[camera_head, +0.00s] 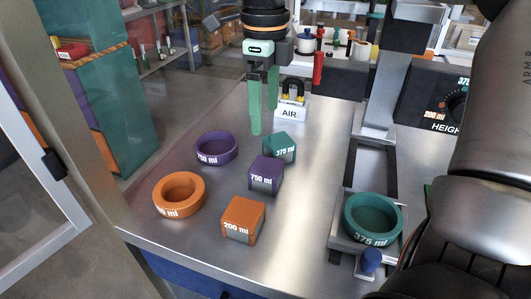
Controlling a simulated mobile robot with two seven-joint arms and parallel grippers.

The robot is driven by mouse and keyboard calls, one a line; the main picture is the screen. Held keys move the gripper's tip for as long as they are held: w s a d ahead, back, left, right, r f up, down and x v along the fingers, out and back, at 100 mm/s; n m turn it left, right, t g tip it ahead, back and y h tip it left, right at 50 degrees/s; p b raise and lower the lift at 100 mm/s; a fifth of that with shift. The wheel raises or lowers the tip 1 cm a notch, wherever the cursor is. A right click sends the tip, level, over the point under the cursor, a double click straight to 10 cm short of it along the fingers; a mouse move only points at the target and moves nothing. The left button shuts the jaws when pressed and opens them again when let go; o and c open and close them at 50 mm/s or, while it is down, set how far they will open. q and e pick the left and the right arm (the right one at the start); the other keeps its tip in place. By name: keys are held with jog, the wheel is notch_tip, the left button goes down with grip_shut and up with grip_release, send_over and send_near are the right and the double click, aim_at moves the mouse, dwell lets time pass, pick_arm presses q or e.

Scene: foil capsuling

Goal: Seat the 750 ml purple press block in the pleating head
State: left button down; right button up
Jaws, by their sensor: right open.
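The purple 750 ml press block (265,174) sits on the steel table, between the teal 375 ml block (280,147) behind it and the orange 200 ml block (243,219) in front. My right gripper (264,120), with green fingers pointing down, is open and empty. It appears above and behind the purple block in the picture, apart from it. A grey upright (382,95) behind the slide at right may belong to the pleating head. I cannot clearly make out the block's seat. My left gripper is not in view.
A purple 750 ml ring (216,148) and an orange ring (179,193) lie left of the blocks. A teal 375 ml ring (373,218) sits in the slide fixture at right. An AIR sign with a padlock (291,110) stands behind. My arm fills the right side.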

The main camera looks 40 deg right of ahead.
send_over(263, 165)
jog(key=f, duration=0.6)
jog(key=shift+s+d+f, duration=0.1)
jog(key=shift+s+d, duration=0.05)
jog(key=shift+s, duration=0.05)
jog(key=shift+w+f, duration=0.1)
jog(key=shift+f, duration=3.05)
jog(key=shift+c, duration=0.2)
jog(key=c, duration=1.2)
